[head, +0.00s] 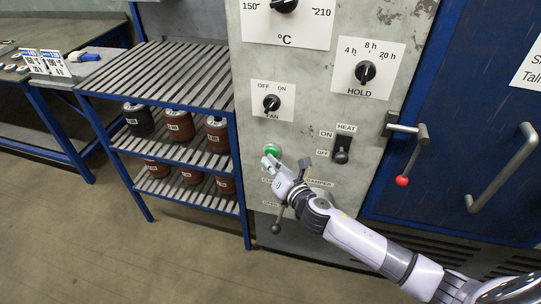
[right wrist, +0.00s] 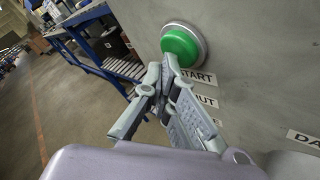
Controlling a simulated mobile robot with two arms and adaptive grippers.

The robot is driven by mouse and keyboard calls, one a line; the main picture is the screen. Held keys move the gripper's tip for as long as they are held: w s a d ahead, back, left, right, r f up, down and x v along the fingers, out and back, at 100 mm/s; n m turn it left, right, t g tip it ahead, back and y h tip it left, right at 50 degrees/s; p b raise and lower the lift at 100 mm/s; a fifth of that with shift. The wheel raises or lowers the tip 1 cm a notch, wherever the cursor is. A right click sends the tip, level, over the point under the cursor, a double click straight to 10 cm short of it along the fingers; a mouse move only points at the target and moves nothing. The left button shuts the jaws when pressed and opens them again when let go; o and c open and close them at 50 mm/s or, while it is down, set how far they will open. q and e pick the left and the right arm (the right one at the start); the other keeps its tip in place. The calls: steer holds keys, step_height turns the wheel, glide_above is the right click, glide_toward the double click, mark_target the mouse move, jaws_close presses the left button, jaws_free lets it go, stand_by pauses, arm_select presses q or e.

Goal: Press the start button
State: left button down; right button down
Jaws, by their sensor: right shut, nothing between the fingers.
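The green start button (head: 272,149) sits in a metal ring on the lower part of the grey control panel (head: 300,90). In the right wrist view the green button (right wrist: 181,45) is large, with a START label (right wrist: 197,78) below it. My right gripper (head: 270,161) is shut and empty, just below the button in the head view. In the right wrist view its fingertips (right wrist: 170,62) overlap the button's lower edge. I cannot tell whether they touch it. My left gripper is not in view.
Beside the button are the heat switch (head: 341,150), the fan knob (head: 271,103) and a damper lever (head: 279,222). A door latch with a red knob (head: 402,181) projects at right. A slatted blue rack (head: 165,72) holding several reels stands left of the panel.

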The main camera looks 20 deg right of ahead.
steer(key=shift+w+d, duration=0.15)
stand_by(0.5)
steer(key=shift+w+d+r, duration=0.1)
steer(key=shift+d, duration=0.05)
steer(key=shift+r, duration=0.1)
steer(key=shift+w+d+r, duration=0.1)
stand_by(0.5)
steer(key=s+a+p, duration=0.1)
steer(key=s+a, duration=0.2)
steer(key=s, duration=0.2)
steer(key=shift+a+f, duration=0.25)
steer(key=shift+a, duration=0.1)
steer(key=shift+s, duration=0.1)
stand_by(0.5)
